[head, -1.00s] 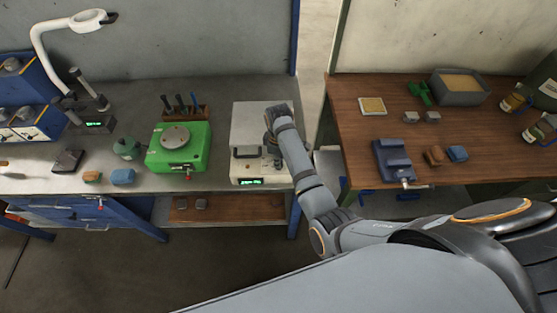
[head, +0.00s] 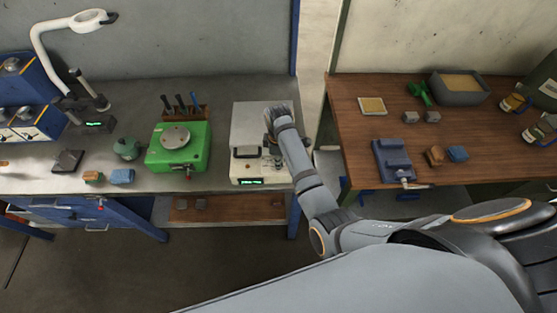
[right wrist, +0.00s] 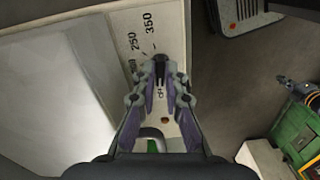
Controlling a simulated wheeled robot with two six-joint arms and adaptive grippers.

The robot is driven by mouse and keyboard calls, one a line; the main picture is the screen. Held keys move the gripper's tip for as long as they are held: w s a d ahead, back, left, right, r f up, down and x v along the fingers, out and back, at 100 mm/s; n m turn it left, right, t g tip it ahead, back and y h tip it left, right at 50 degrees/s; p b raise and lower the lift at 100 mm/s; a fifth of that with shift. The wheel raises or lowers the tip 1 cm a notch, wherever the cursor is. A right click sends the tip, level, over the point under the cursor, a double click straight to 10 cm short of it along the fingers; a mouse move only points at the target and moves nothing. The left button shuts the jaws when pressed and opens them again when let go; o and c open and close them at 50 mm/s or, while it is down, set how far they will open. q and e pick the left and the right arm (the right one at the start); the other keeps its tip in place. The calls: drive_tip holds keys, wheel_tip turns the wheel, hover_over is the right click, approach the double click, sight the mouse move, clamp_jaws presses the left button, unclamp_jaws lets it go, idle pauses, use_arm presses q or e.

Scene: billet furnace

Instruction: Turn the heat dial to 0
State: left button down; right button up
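The furnace (head: 247,165) is a pale box with a dark front handle and a lit green display, at the right end of the grey bench. In the right wrist view its panel (right wrist: 132,20) carries printed dial marks, 250 and 350 among them. A dark part that looks like the heat dial (right wrist: 160,69) shows between my fingertips; its pointer cannot be read. My right gripper (right wrist: 162,80) is over the panel, its fingers close together on either side of this part. Whether they press on it is unclear. In the head view my right arm hides part of the furnace. My left gripper is out of view.
A green machine (head: 178,152) stands left of the furnace, with a tool holder (head: 190,112) behind it. A wooden table (head: 360,130) stands to the right across a narrow gap. It bears a small vise (head: 394,160) and a grey bin (head: 460,88).

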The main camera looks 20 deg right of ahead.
drive_tip(key=o, duration=0.4)
drive_tip(key=shift+c, duration=0.2)
wheel_tip(320, 180, up, 8)
drive_tip(key=shift+f, duration=0.2)
